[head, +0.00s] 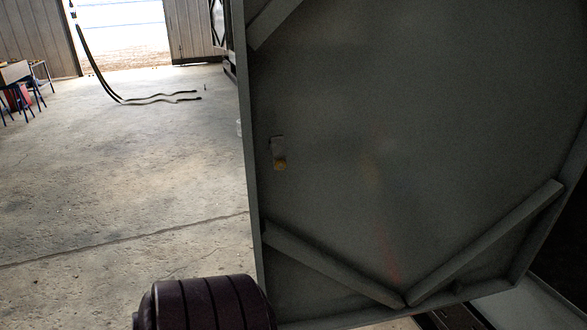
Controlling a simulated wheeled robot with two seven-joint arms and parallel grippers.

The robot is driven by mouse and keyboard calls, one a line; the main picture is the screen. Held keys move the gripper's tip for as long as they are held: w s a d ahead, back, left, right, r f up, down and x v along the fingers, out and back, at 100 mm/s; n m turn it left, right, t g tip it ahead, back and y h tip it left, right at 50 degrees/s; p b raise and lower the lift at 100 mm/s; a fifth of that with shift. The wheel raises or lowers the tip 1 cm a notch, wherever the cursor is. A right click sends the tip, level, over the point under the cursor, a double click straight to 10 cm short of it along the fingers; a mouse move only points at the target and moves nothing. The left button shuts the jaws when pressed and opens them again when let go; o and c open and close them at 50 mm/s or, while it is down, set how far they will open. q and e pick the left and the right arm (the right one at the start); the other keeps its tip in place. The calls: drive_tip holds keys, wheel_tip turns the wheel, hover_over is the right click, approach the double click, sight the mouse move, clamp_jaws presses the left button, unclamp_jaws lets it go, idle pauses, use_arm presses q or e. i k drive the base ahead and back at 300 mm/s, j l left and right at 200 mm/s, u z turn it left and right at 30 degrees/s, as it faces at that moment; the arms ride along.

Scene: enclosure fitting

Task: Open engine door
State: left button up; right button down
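A large grey-green metal door panel (400,130) fills the middle and right of the head view. Its braced face is towards me, with a raised rim and diagonal bars (330,262) near the bottom. A small latch piece with a yellowish end (279,153) sits near the panel's left edge. The panel stands tilted in the picture, and its top is cut off by the frame. Neither of my grippers shows in this view, so I cannot see any contact with the door.
A dark ribbed part, likely my arm, shows at the bottom left beside the panel's lower edge. Open concrete floor (120,190) lies to the left. A black cable or hose (103,85) runs down to the floor near a bright doorway (122,35). A table (15,73) stands far left.

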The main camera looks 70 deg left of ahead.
sight(434, 149)
drive_tip(key=j+z, duration=0.1)
drive_tip(key=j, duration=0.45)
drive_tip(key=k+j, duration=0.1)
drive_tip(key=j, duration=0.4)
drive_tip(key=j+z, duration=0.15)
drive_tip(key=j, duration=0.4)
drive_tip(key=k+j, duration=0.1)
drive_tip(key=j, duration=0.4)
drive_tip(key=k+j+z, duration=0.15)
drive_tip(key=j, duration=0.4)
drive_tip(key=j+z, duration=0.1)
drive_tip(key=j, duration=0.4)
drive_tip(key=k, duration=0.05)
